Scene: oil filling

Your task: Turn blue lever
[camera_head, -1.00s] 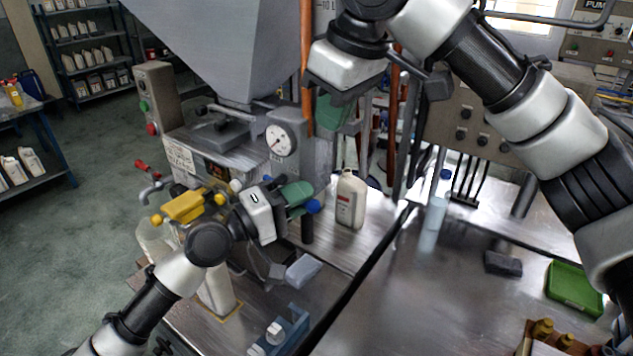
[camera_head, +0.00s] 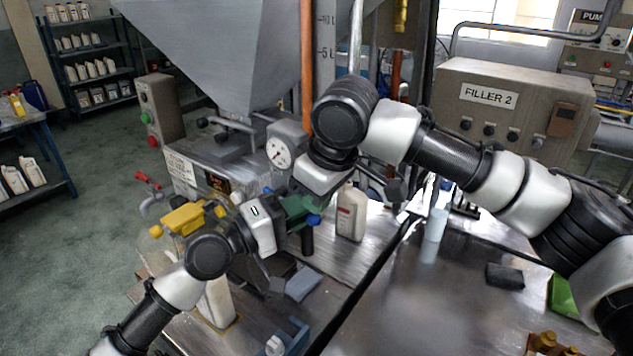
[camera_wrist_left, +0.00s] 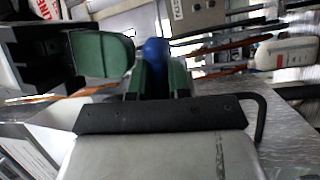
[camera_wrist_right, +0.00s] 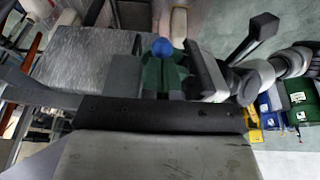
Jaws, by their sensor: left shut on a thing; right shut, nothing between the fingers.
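The blue lever shows as a blue rounded knob (camera_head: 313,220) on the front of the filling machine. It also shows in the left wrist view (camera_wrist_left: 155,52) and the right wrist view (camera_wrist_right: 162,46). My left gripper (camera_head: 287,212) is shut on the lever, its green fingers just beside the knob. In the left wrist view the knob stands up at the left fingertips (camera_wrist_left: 155,80). My right gripper (camera_head: 303,205) is shut and empty, close above the left one. In the head view the two sets of green fingers overlap, so contact between them cannot be told.
A yellow valve handle (camera_head: 185,218) and a red-handled tap (camera_head: 150,190) are left of my left gripper. A white bottle (camera_head: 352,213) stands right of the knob. Another white bottle (camera_head: 217,303) stands below. A pressure gauge (camera_head: 278,153) is behind. The bench at right is mostly clear.

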